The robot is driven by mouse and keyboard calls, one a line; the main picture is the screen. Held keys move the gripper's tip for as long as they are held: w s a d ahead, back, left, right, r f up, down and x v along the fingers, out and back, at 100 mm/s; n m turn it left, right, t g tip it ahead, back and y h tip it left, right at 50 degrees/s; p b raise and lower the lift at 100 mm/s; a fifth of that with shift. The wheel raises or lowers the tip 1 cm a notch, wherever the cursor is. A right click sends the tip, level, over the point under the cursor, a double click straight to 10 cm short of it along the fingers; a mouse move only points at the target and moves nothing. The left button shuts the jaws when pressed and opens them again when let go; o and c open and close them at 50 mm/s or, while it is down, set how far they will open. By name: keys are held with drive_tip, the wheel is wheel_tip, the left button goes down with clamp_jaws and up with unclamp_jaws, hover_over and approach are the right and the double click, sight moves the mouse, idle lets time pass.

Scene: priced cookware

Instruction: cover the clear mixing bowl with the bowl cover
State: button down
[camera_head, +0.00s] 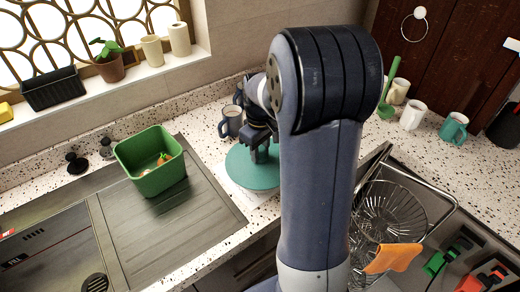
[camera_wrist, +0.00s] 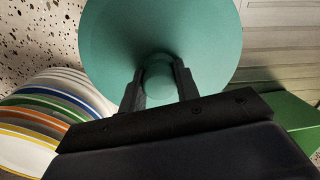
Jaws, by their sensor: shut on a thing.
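The bowl cover is a round teal disc (camera_head: 250,168) with a central knob, over the counter between the drainboard and my arm. It fills the top of the wrist view (camera_wrist: 200,35). My gripper (camera_head: 262,150) is above it, with its fingers (camera_wrist: 159,78) on both sides of the knob, shut on it. A pale thing shows under the cover's near edge; I cannot tell whether the cover touches it. A clear, ribbed bowl-like thing (camera_head: 386,212) is in the rack at the right, partly hidden by my arm; I cannot tell surely that it is the mixing bowl.
A green bin (camera_head: 150,180) stands on the drainboard (camera_head: 205,222). Mugs (camera_head: 230,121) stand behind the cover, and more cups (camera_head: 413,115) at the back right. An orange cloth (camera_head: 393,258) hangs at the rack. Striped stacked dishes (camera_wrist: 45,115) show in the wrist view.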

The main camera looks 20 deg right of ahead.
drive_tip(key=shift+c, duration=1.6)
unclamp_jaws()
drive_tip(key=shift+r, duration=0.15)
wheel_tip(320, 180, up, 10)
drive_tip(key=shift+r+b, duration=0.25)
drive_tip(key=shift+b, duration=0.2)
wheel_tip(320, 180, down, 11)
drive_tip(key=shift+r+p, duration=0.1)
drive_tip(key=shift+p, duration=0.4)
drive_tip(key=shift+r, duration=0.4)
